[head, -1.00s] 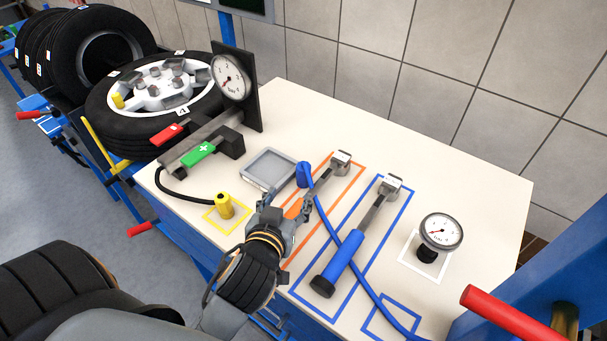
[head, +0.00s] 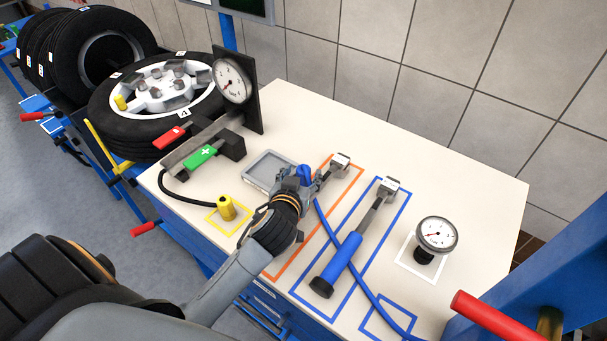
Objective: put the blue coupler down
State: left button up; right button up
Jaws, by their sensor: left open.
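The blue coupler (head: 305,174) is at the end of a blue hose (head: 347,247), by the right corner of the grey tray (head: 269,171). The hose runs down across the bench to the front right. My left gripper (head: 303,184) is open, with its fingers close around or beside the coupler. I cannot tell whether they touch it. The gripper hides the coupler's lower part. A small empty blue outline (head: 390,316) is marked at the bench's front, beside the hose. My right gripper is not in view.
A wrench with a blue handle (head: 342,266) lies in a long blue outline, under the hose. Another tool's metal head (head: 341,162) shows in the orange outline, its handle covered by my arm. A gauge (head: 436,236) stands at right, a yellow coupler (head: 226,207) at left.

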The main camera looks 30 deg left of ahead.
pick_arm(q)
grip_shut()
jog(key=shift+r, duration=0.15)
jog(key=shift+r, duration=0.6)
jog(key=s+r+p, duration=0.8)
jog(key=s+r, duration=0.3)
jog(key=s, duration=0.3)
jog(key=shift+a+r, duration=0.15)
jog(key=shift+r, duration=0.15)
